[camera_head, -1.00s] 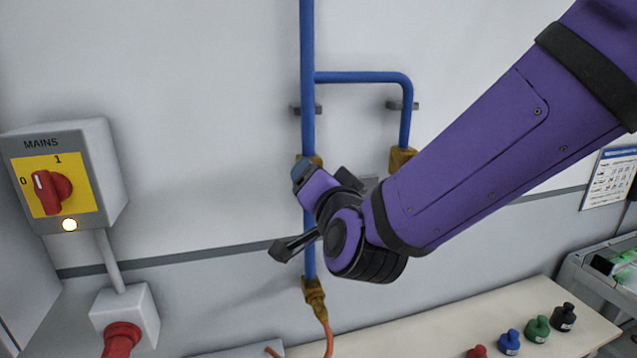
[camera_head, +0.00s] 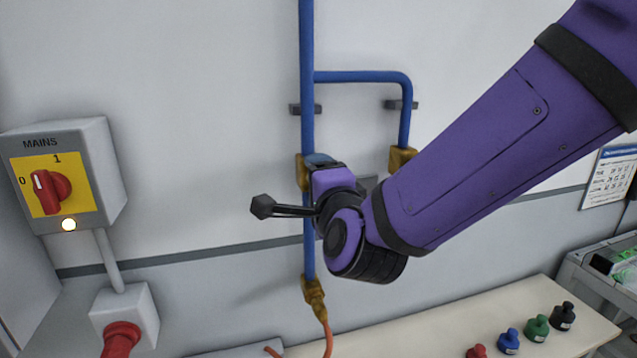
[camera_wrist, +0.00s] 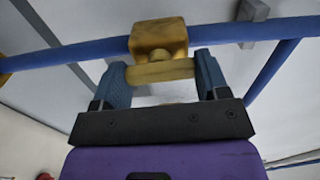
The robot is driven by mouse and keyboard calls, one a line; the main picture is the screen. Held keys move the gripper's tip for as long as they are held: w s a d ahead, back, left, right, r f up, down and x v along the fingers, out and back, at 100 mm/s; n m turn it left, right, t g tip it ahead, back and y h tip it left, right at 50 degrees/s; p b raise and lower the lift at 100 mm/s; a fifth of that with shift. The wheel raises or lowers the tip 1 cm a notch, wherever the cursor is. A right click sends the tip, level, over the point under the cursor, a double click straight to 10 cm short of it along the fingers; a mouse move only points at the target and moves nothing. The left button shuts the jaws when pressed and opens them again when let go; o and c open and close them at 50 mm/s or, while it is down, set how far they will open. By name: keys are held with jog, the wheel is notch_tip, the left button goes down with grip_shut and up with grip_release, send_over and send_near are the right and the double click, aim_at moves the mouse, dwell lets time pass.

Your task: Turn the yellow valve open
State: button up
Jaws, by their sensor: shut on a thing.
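The yellow valve has a brass-yellow body (camera_head: 302,172) on the vertical blue pipe, mostly hidden behind my gripper in the head view. In the wrist view its block-shaped body (camera_wrist: 158,37) sits on the pipe, with a yellow handle bar (camera_wrist: 160,71) in front of it. My gripper (camera_head: 322,161) is at the valve. In the wrist view my gripper (camera_wrist: 161,76) has its blue fingers shut on the two ends of the handle bar. The bar lies roughly along the line of the pipe there.
A second brass fitting (camera_head: 401,158) ends the branch pipe (camera_head: 365,77) to the right, close to my arm. A mains switch box (camera_head: 62,175) is on the left wall. Several small bottles (camera_head: 537,328) stand on the bench (camera_head: 420,335).

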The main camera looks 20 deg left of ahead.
jog(key=shift+m, duration=0.3)
jog(key=shift+f, duration=0.1)
jog(key=o, duration=0.9)
jog(key=shift+o, duration=0.2)
jog(key=shift+s, duration=0.1)
jog(key=v, duration=1)
jog(key=shift+s+d, duration=0.2)
jog(key=shift+s, duration=0.1)
